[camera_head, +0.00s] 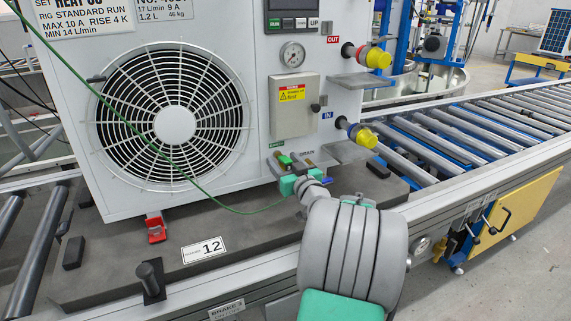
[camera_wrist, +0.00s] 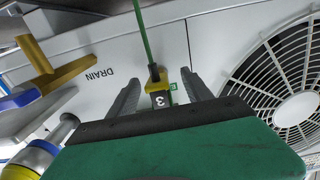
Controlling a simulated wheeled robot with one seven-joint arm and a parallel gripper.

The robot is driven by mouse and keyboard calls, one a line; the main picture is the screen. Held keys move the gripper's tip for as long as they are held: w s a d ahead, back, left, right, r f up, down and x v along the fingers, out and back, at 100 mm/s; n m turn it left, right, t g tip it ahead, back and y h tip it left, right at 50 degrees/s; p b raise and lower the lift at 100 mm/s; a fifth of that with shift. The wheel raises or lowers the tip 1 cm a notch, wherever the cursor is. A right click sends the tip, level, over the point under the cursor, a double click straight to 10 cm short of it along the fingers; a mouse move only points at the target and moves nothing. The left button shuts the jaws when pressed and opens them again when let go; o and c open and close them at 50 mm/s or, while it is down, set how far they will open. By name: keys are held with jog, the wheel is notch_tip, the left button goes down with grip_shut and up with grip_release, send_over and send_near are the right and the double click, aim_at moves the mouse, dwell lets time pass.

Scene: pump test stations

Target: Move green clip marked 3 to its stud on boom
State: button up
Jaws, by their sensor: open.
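The clip marked 3 (camera_wrist: 160,99) shows in the wrist view as a small dark and yellow piece with a green patch beside it. A green cable (camera_wrist: 143,35) runs from its top. My gripper (camera_wrist: 160,90) is open, with one finger on each side of the clip and visible gaps between. In the head view my gripper (camera_head: 302,183) is at the lower right front of the white pump unit, below the gauge panel. The clip cannot be made out clearly there. I cannot identify the boom or its stud in either view.
The white unit (camera_head: 66,100) with its fan grille (camera_head: 172,118) stands on a dark base marked 12. A yellow-brown drain handle (camera_wrist: 58,68) is close beside my gripper. The green cable (camera_head: 150,135) hangs across the fan. Capped IN and OUT ports (camera_head: 362,135) stick out right, above a roller conveyor (camera_head: 450,140).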

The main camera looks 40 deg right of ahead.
aim_at(289, 168)
jog(key=shift+b, duration=0.4)
dwell(0.4)
grip_shut()
dwell(0.5)
jog(key=shift+s, duration=0.1)
dwell(0.8)
jog(key=shift+b+v, duration=1.55)
jog(key=shift+v, duration=1.4)
jog(key=shift+a, duration=0.1)
